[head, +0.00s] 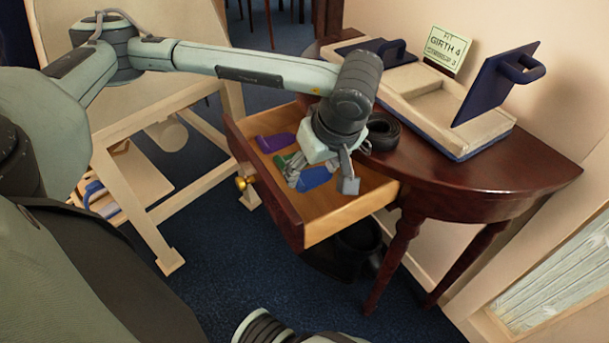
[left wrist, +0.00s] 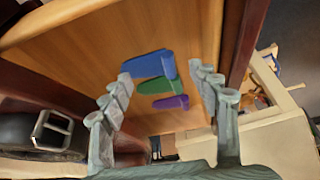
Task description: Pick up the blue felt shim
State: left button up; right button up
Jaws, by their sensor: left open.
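The blue felt shim (head: 314,178) lies in the open wooden drawer, partly hidden by my left gripper in the head view. In the left wrist view the blue shim (left wrist: 148,66) lies flat on the drawer floor, the farthest of three shims. My left gripper (head: 320,184) is over the drawer with its fingers spread and nothing between them. In the left wrist view the open fingers (left wrist: 160,75) frame the shims, with a gap to the drawer floor. My right gripper is not in view.
A green shim (left wrist: 157,86) and a purple shim (left wrist: 171,102) lie beside the blue one. The drawer (head: 335,222) has raised walls around them. A black strap (head: 383,132) with a buckle (left wrist: 52,130) lies on the tabletop near my gripper. A sign (head: 446,48) stands behind.

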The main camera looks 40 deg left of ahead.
aim_at(305, 186)
pick_arm(q)
jog(key=x, duration=0.4)
jog(key=shift+a+f, duration=0.15)
jog(key=shift+f, duration=0.2)
jog(key=shift+w+f, duration=0.1)
jog(key=shift+f, duration=0.1)
jog(key=shift+a, duration=0.1)
jog(key=c, duration=0.8)
jog(key=shift+c, duration=0.3)
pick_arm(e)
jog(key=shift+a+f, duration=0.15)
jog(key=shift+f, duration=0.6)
pick_arm(q)
jog(key=shift+f, duration=0.1)
jog(key=shift+c, duration=0.9)
